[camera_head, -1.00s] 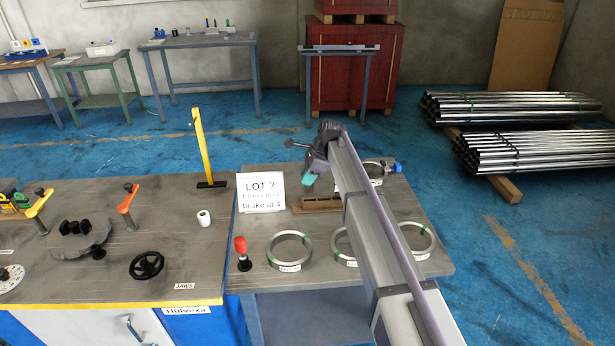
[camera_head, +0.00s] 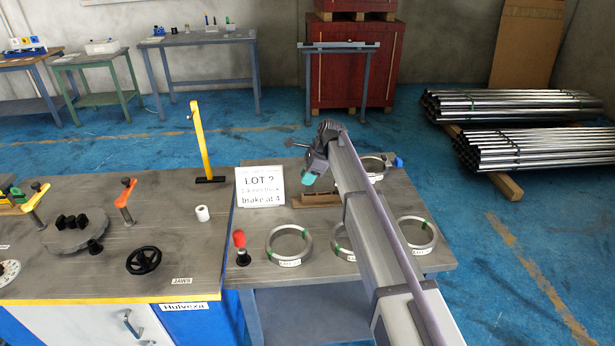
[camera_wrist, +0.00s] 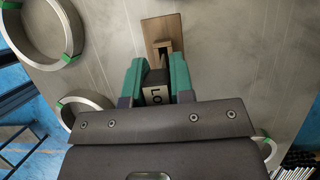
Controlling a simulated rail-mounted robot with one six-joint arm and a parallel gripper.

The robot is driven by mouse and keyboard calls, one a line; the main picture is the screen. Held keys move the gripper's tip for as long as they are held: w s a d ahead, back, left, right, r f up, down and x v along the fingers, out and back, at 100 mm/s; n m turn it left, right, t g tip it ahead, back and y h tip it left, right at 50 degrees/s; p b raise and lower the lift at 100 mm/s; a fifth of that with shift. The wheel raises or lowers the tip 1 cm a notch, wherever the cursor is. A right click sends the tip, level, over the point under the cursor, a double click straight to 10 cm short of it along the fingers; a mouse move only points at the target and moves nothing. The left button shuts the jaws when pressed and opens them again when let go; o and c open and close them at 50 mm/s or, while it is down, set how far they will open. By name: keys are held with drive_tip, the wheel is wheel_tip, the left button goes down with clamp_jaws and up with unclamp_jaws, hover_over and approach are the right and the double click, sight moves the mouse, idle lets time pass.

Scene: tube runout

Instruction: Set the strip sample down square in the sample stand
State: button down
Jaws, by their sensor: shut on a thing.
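The sample stand (camera_wrist: 161,27), a brown slotted block on the grey table, lies just beyond the fingertips in the wrist view. In the head view the stand (camera_head: 315,200) is partly hidden behind my gripper (camera_head: 316,175), which is close above it. The strip's lower end and its gap to the stand cannot be made out.
A "LOT ?" sign (camera_head: 261,187) stands left of the stand. Steel rings (camera_head: 289,245) lie in front and around, one more (camera_head: 372,166) behind my arm. A red-topped knob (camera_head: 240,248) stands at the table's left. A blue-handled item (camera_head: 397,162) is at the back right.

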drive_tip(key=shift+f+b, duration=1.65)
drive_tip(key=shift+f, duration=0.2)
drive_tip(key=c, duration=0.9)
unclamp_jaws()
drive_tip(key=shift+r, duration=0.1)
